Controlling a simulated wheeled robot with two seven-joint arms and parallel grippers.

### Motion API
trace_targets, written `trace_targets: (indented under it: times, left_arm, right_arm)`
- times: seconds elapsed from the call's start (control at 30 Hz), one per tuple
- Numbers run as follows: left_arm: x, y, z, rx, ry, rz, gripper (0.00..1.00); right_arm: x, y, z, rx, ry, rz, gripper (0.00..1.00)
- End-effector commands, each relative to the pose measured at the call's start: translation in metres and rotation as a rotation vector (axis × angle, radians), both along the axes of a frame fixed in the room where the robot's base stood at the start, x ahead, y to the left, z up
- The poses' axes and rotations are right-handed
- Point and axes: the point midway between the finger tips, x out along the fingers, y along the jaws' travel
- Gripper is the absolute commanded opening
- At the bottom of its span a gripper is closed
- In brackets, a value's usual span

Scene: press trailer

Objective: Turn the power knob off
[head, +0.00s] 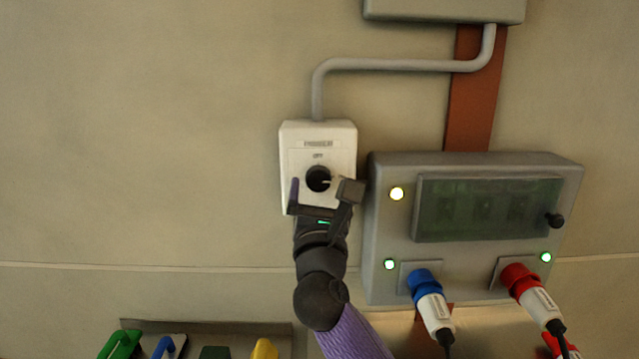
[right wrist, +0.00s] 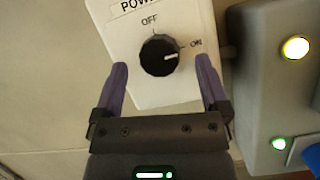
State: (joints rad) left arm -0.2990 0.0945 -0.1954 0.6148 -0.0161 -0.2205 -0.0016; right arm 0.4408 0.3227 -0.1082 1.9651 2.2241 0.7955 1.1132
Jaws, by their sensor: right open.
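The black round power knob (head: 318,179) sits on a white wall box (head: 290,150) marked OFF above it. In the right wrist view the knob (right wrist: 159,55) shows a white pointer mark turned toward the ON label (right wrist: 196,43), with the OFF label (right wrist: 149,20) above it. My right gripper (head: 323,187) is in front of the box, open, with one finger on each side of the knob. In the right wrist view its fingers (right wrist: 162,80) stand well apart from the knob's sides, with nothing between them but the view of the knob. My left gripper is not in view.
A grey panel (head: 375,230) with lit lamps (head: 397,194) and a dark window (head: 480,208) stands close to the right of the box. Blue (head: 424,283) and red (head: 519,279) plugs sit in it. Coloured handles (head: 170,347) line the bottom left. The wall at left is clear.

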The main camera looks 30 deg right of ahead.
Motion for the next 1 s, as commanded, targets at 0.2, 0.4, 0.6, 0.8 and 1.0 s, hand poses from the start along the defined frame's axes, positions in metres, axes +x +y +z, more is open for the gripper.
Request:
trace_targets:
  times: [0.2, 0.4, 0.6, 0.8, 1.0]
  left_arm:
    - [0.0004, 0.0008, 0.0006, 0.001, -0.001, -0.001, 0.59]
    - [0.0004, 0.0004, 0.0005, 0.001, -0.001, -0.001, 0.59]
    - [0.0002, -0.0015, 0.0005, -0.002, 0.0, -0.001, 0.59]
    - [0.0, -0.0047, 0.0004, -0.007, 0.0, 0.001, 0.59]
    - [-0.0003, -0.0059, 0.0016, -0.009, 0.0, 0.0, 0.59]
  right_arm:
    - [0.0123, -0.0076, 0.0054, -0.002, 0.001, 0.0, 0.94]
    - [0.0127, -0.0078, 0.0053, -0.002, 0.002, 0.0, 0.94]
    - [0.0125, -0.0077, 0.0052, -0.003, 0.001, 0.0, 0.58]
    - [0.0125, -0.0076, 0.0052, -0.003, 0.001, 0.0, 0.16]
    - [0.0125, -0.0075, 0.0055, -0.006, 0.004, 0.0, 0.01]
